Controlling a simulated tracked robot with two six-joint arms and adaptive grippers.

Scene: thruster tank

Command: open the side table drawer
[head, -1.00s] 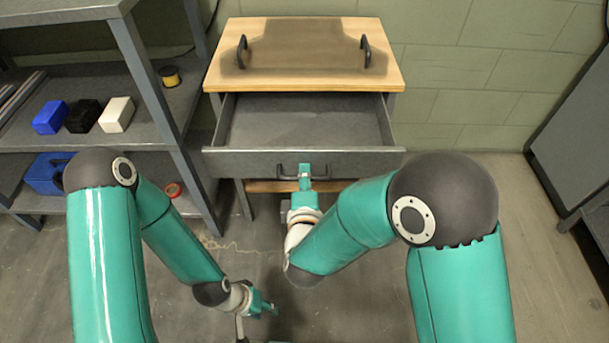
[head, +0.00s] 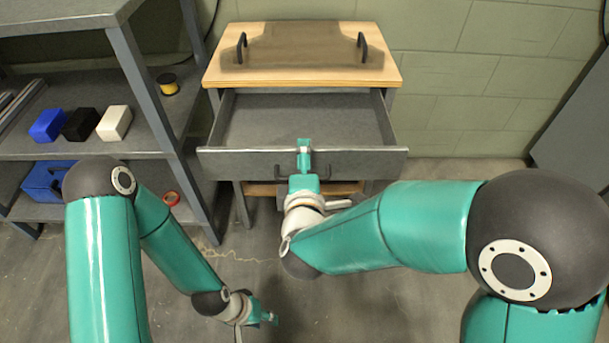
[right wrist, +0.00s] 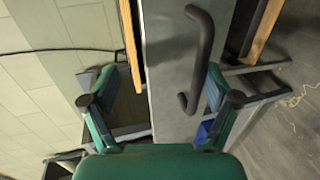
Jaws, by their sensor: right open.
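The side table (head: 300,75) has a wooden top and stands against the back wall. Its grey drawer (head: 230,162) is pulled well out, and its inside looks empty. The dark drawer handle (head: 335,170) is on the front panel, partly hidden by my right gripper (head: 304,160). In the right wrist view my right gripper (right wrist: 162,75) is open, with the drawer front (right wrist: 170,65) and handle (right wrist: 205,50) between its fingers, the handle nearer the right finger. One finger reaches the drawer's top edge in the head view. My left gripper (head: 263,312) hangs low over the floor; its jaw state is unclear.
A grey shelf unit (head: 155,95) stands left of the table, holding blue, black and white blocks (head: 113,123), a yellow spool (head: 168,84), a blue case (head: 42,182) and red tape (head: 171,198). A grey cabinet (head: 580,135) is at right. Floor between is clear.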

